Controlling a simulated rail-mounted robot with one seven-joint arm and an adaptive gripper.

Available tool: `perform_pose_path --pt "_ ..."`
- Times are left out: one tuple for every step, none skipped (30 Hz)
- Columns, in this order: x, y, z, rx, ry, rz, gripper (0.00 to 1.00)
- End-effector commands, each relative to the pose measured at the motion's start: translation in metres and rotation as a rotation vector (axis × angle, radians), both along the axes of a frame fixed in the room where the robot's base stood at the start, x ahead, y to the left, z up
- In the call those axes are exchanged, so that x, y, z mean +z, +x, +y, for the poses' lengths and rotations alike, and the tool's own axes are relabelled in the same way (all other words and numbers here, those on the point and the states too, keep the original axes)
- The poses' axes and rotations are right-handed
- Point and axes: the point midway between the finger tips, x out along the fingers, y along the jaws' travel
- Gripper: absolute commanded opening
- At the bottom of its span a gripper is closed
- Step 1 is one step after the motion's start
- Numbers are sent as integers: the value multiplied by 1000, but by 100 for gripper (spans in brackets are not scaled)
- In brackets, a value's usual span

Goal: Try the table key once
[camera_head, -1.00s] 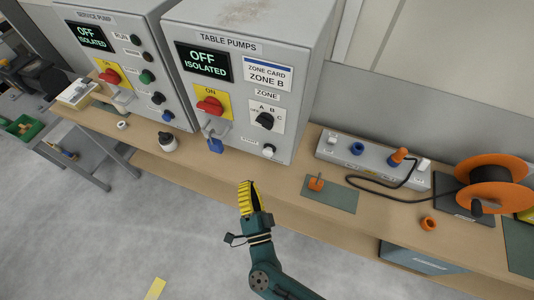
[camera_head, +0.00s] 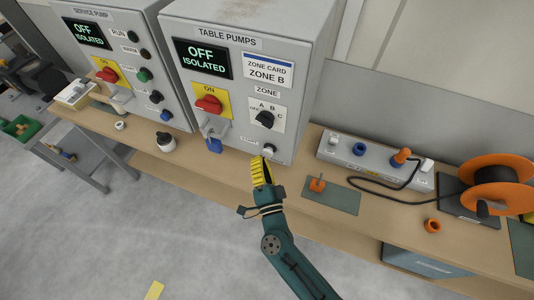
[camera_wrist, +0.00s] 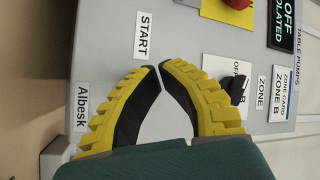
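The TABLE PUMPS panel (camera_head: 240,135) stands on the bench. Its display (camera_head: 203,59) reads OFF ISOLATED. A white START key (camera_head: 268,148) sits low on its front right. In the wrist view the START label (camera_wrist: 143,35) shows, but the key is hidden behind my fingers. My gripper (camera_head: 265,160) is just in front of and below the key; whether it touches cannot be told. Its yellow, black-padded fingers meet at the tips in the wrist view (camera_wrist: 161,67), with nothing seen between them. The red switch (camera_head: 208,104) has a blue padlock (camera_head: 215,145) below it.
A black zone knob (camera_head: 265,120) and a ZONE B card (camera_head: 268,70) are on the panel. The SERVICE PUMP panel (camera_head: 130,75) stands to the left. To the right are a socket strip (camera_head: 375,158), an orange plug (camera_head: 317,184) on a mat and a cable reel (camera_head: 495,182).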

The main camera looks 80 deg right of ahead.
Motion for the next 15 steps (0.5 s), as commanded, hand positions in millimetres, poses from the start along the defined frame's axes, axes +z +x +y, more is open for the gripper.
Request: perform_pose_path --pt "0 0 0 0 0 0 4" --pt "0 0 0 0 0 0 0" --pt "0 0 0 0 0 0 0" --pt "0 0 0 0 0 0 0" --pt "0 0 0 0 0 0 0" --pt "0 0 0 0 0 0 0" --pt "0 0 0 0 0 0 0" --pt "0 0 0 0 0 0 0" --pt "0 0 0 0 0 0 0" --pt "0 0 0 0 0 0 0" --pt "0 0 0 0 0 0 0" --pt "0 0 0 0 0 0 0" --pt "0 0 0 0 0 0 0" --pt "0 0 0 0 0 0 0" --pt "0 0 0 0 0 0 0"
